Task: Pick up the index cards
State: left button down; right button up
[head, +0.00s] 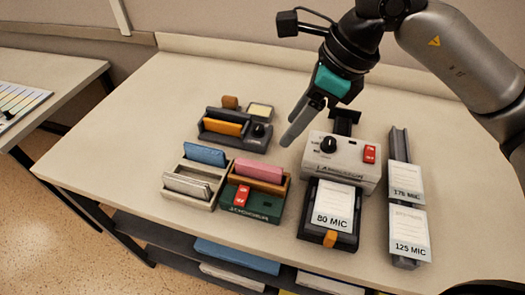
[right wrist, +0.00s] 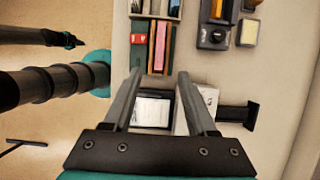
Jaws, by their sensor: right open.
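Card-like stacks stand in small holders on the desk in the head view; I cannot tell for certain which are the index cards. A two-slot beige holder (head: 170,197) has a blue stack (head: 205,154) at the back and white cards (head: 187,185) in front. A pink stack (head: 259,170) stands in the green unit beside it and also shows in the right wrist view (right wrist: 160,45). An orange stack (head: 222,127) sits in a dark holder behind. My right gripper (head: 300,125) is open and empty above the desk, between these holders and the laminator.
The laminator (head: 341,150) stands right of the holders, with an 80 MIC pouch tray (head: 329,240) in front. The desk's left part (head: 110,120) is clear. A shelf below holds a blue item (head: 236,256).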

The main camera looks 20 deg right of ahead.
send_near(260, 164)
jog(key=shift+s+a+f, duration=0.15)
jog(key=shift+s+f, duration=0.3)
jog(key=shift+f, duration=0.05)
jog(key=x, duration=0.4)
jog(key=shift+w+b, duration=0.1)
jog(key=shift+b, duration=0.3)
jog(key=shift+w+a+f, duration=0.1)
jog(key=shift+w+f, duration=0.05)
jog(key=shift+f, duration=0.25)
jog(key=x, duration=0.4)
jog(key=shift+w+a+f, duration=0.2)
jog(key=shift+w+f, duration=0.05)
jog(key=shift+w, duration=0.15)
pick_arm(q)
jog(key=shift+s+a+f, duration=0.15)
jog(key=shift+s+f, duration=0.15)
jog(key=shift+s, duration=0.2)
jog(key=shift+s+a+f, duration=0.1)
jog(key=shift+s+f, duration=0.15)
jog(key=shift+s, duration=0.2)
jog(key=shift+s, duration=0.15)
